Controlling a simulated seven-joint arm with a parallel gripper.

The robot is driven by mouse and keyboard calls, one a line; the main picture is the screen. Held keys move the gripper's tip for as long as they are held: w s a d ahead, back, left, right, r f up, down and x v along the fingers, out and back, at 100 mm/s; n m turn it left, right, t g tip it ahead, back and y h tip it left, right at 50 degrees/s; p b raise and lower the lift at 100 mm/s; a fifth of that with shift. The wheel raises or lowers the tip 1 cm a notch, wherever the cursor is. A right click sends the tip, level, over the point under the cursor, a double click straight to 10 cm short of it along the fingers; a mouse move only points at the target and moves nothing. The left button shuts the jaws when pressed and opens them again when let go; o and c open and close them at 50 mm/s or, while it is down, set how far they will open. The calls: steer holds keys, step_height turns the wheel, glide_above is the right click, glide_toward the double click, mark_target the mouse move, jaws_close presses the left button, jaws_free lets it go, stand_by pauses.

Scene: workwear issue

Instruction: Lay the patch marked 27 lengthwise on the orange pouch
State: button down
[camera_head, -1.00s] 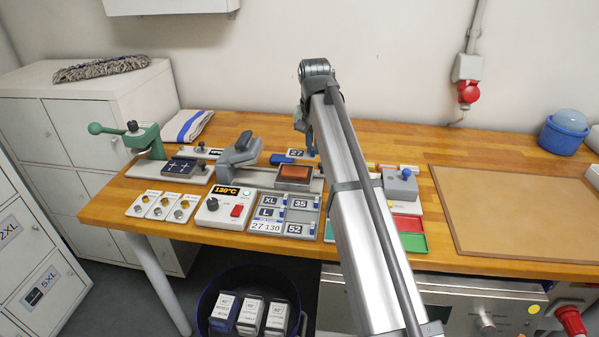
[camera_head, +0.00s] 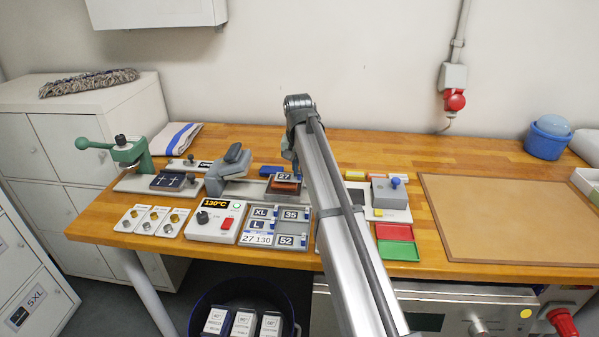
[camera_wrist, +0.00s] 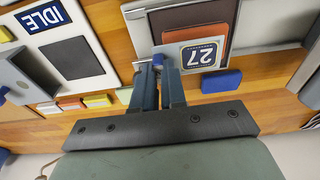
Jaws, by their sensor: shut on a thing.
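The dark patch marked 27 (camera_head: 284,177) with its light border is held in my gripper (camera_head: 296,176). The fingers (camera_wrist: 168,72) are shut on one end of the patch. I cannot tell whether patch and pouch touch. The arm hides part of the scene to the right.
A tray of patches (camera_head: 273,227) and a control box reading 130°C (camera_head: 216,220) stand in front. A blue block (camera_wrist: 221,81) lies behind the pouch. A device marked IDLE (camera_wrist: 45,15) shows in the wrist view. A brown board (camera_head: 510,215) lies at the right.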

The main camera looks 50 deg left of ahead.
mark_target(299, 181)
steer(key=shift+f, duration=0.6)
steer(key=shift+f, duration=0.15)
steer(key=c, duration=1.2)
jaws_free()
steer(key=r, duration=0.8)
steer(key=s+d+r, duration=0.1)
steer(key=r, duration=0.3)
steer(key=shift+r, duration=0.1)
